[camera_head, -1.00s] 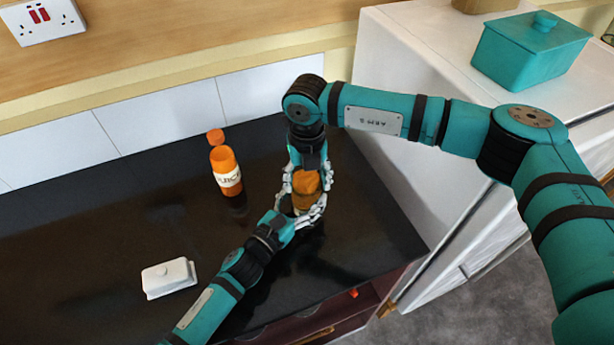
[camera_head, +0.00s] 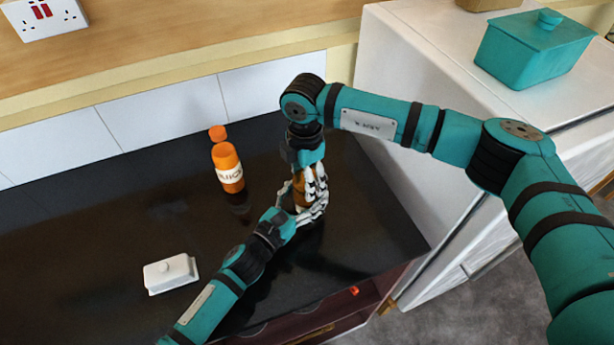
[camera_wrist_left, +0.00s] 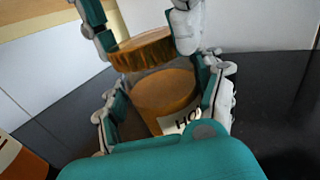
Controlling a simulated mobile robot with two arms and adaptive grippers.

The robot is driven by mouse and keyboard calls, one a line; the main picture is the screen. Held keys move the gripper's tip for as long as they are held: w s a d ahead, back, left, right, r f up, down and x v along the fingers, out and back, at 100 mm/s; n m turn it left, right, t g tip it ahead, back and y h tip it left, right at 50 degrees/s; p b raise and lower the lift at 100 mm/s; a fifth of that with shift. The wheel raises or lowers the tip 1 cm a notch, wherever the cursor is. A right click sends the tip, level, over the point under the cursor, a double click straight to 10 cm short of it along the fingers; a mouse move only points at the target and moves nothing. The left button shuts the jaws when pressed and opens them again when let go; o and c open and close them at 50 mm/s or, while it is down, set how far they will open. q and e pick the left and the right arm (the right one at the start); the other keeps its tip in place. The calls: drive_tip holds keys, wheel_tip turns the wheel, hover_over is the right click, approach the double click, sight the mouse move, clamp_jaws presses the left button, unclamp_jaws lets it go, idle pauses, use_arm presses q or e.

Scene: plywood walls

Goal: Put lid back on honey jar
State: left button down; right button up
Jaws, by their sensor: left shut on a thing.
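The honey jar (camera_wrist_left: 164,98) stands on the dark counter, glass with amber honey and a white label reading "HO". My left gripper (camera_head: 302,205) is shut around its body; the fingers flank it in the left wrist view. The amber ribbed lid (camera_wrist_left: 143,50) is at the jar's top, slightly tilted in that view. My right gripper (camera_head: 307,183) comes down from above with its fingers on both sides of the lid, apparently gripping it. A pale band of glass shows between lid and honey; I cannot tell if the lid is fully seated.
A white butter dish (camera_head: 170,274) sits at the counter's front left. A teal lidded box (camera_head: 530,50) is on the white appliance (camera_head: 415,45) at right.

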drive_tip(key=m, duration=0.4)
drive_tip(key=shift+w+m, duration=0.15)
drive_tip(key=shift+m, duration=0.15)
drive_tip(key=m, duration=0.4)
drive_tip(key=shift+w, duration=0.15)
drive_tip(key=o, duration=0.8)
drive_tip(key=shift+c, duration=0.2)
drive_tip(key=shift+r, duration=2.25)
drive_tip(key=shift+c, duration=0.2)
